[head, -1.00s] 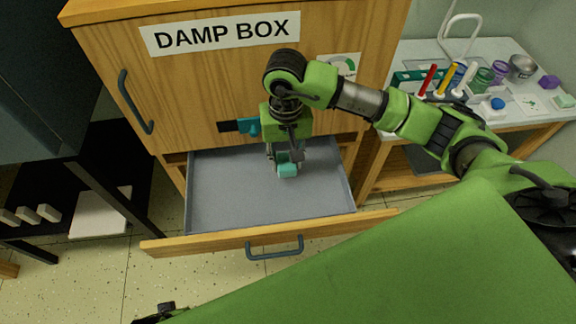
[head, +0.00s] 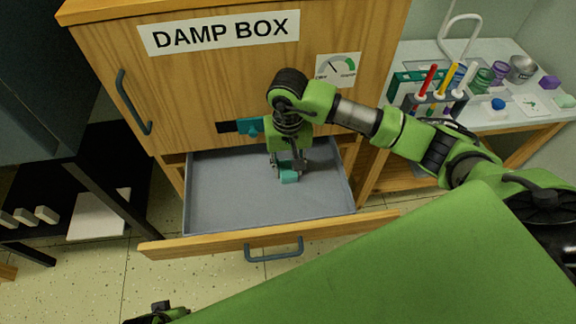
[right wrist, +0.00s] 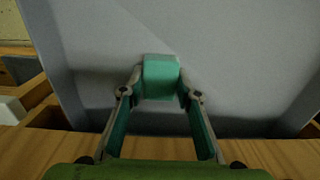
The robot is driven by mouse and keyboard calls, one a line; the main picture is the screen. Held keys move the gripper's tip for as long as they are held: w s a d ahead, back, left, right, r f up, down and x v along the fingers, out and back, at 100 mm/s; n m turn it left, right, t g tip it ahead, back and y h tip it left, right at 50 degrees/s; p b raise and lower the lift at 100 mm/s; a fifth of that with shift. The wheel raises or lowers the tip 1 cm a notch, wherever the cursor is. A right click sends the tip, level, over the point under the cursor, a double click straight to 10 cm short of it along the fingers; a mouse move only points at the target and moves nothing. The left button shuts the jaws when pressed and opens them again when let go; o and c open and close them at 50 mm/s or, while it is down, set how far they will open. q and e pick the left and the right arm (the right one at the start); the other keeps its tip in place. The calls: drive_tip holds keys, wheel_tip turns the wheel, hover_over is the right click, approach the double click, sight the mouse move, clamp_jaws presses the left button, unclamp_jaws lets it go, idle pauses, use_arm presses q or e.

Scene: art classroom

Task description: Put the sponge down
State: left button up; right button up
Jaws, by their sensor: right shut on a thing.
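The sponge (head: 289,177) is a small teal block, low inside the open drawer (head: 215,205) under the "DAMP BOX" sign. My right gripper (head: 290,170) points down into the drawer and is shut on it. In the right wrist view, the sponge (right wrist: 161,78) sits between the two fingertips (right wrist: 161,92), with the grey drawer floor behind it. I cannot tell whether the sponge touches the floor. A dark piece of my left gripper (head: 157,316) shows at the bottom edge of the head view; its fingers are not clear.
The drawer's wooden front (head: 270,237) with its dark handle stands pulled out. The drawer floor around the sponge is empty. A side table (head: 530,118) at right holds markers, jars and a metal bowl. A black shelf stands at left.

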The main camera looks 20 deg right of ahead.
sight(288, 168)
drive_tip(key=o, duration=1)
use_arm(q)
drive_tip(key=shift+s+r, duration=0.2)
drive_tip(key=shift+r, duration=0.15)
drive_tip(key=f, duration=0.1)
drive_tip(key=f+p, duration=0.1)
drive_tip(key=f, duration=0.3)
drive_tip(key=shift+s+a, duration=0.1)
drive_tip(key=shift+s, duration=0.3)
use_arm(e)
wheel_tip(288, 168, up, 12)
drive_tip(key=shift+r, duration=0.15)
